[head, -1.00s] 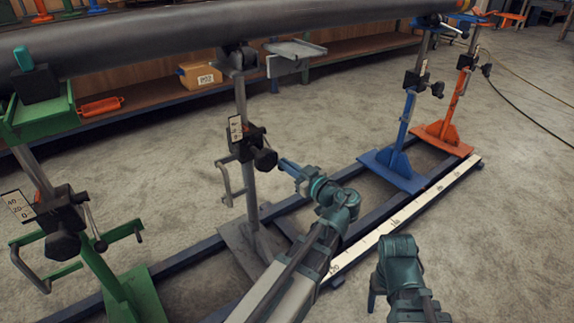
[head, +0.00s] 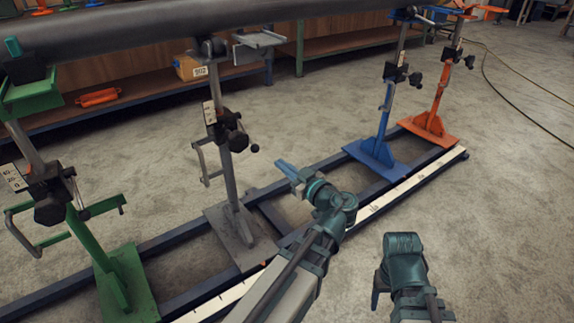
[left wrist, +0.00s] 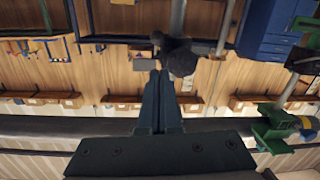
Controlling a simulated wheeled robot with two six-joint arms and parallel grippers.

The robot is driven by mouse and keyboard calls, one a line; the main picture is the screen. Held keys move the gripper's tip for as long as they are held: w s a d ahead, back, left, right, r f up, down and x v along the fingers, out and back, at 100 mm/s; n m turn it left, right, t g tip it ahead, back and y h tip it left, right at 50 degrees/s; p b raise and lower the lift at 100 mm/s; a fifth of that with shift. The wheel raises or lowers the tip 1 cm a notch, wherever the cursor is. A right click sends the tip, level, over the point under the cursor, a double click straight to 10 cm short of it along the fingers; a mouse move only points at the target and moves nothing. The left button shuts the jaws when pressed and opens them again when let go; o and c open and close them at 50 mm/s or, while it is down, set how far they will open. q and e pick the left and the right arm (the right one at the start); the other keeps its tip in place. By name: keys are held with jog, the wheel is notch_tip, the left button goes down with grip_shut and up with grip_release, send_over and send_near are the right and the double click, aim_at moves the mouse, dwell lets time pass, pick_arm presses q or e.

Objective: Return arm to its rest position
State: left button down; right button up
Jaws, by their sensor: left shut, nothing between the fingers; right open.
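My left arm reaches in from the bottom of the head view. Its gripper (head: 286,170) is shut and empty, over the rail frame to the right of the grey stand. In the left wrist view the shut fingers (left wrist: 160,100) point up the picture, with nothing between them. A dark knob (left wrist: 180,58) shows just beyond the fingertips there; I cannot tell whether it is near. My right gripper (head: 376,288) hangs low at bottom right, open, its fingers only partly visible. The grey pipe (head: 150,28) lies across the stands at the top.
The grey stand (head: 240,170) with its black knob is left of my left gripper. A green stand (head: 115,275) is at far left, blue (head: 383,120) and orange (head: 437,100) ones at the right. The rail frame (head: 180,285) lies on the floor. Floor (head: 500,240) at right is clear.

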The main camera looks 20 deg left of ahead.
pick_arm(q)
jog(key=shift+s+d+r, duration=0.1)
jog(key=shift+s+d, duration=0.15)
jog(key=shift+d, duration=0.15)
pick_arm(e)
jog(key=shift+s+d, duration=0.15)
jog(key=shift+d, duration=0.3)
pick_arm(q)
jog(key=s+d+f+m+g+h+p, duration=0.4)
jog(key=s+d+m+h+p, duration=0.35)
jog(key=d, duration=0.45)
jog(key=s+d+f+m+g+h+p, duration=0.45)
jog(key=s+d+m+h, duration=0.3)
jog(key=d+m, duration=0.3)
notch_tip(320, 180, up, 37)
jog(key=d+p, duration=0.1)
jog(key=p, duration=3.6)
jog(key=shift+s+y, duration=0.2)
jog(key=shift+y, duration=0.1)
pick_arm(e)
notch_tip(320, 180, up, 50)
jog(key=shift+f, duration=0.2)
pick_arm(q)
jog(key=shift+r+t, duration=0.1)
jog(key=shift+t, duration=0.15)
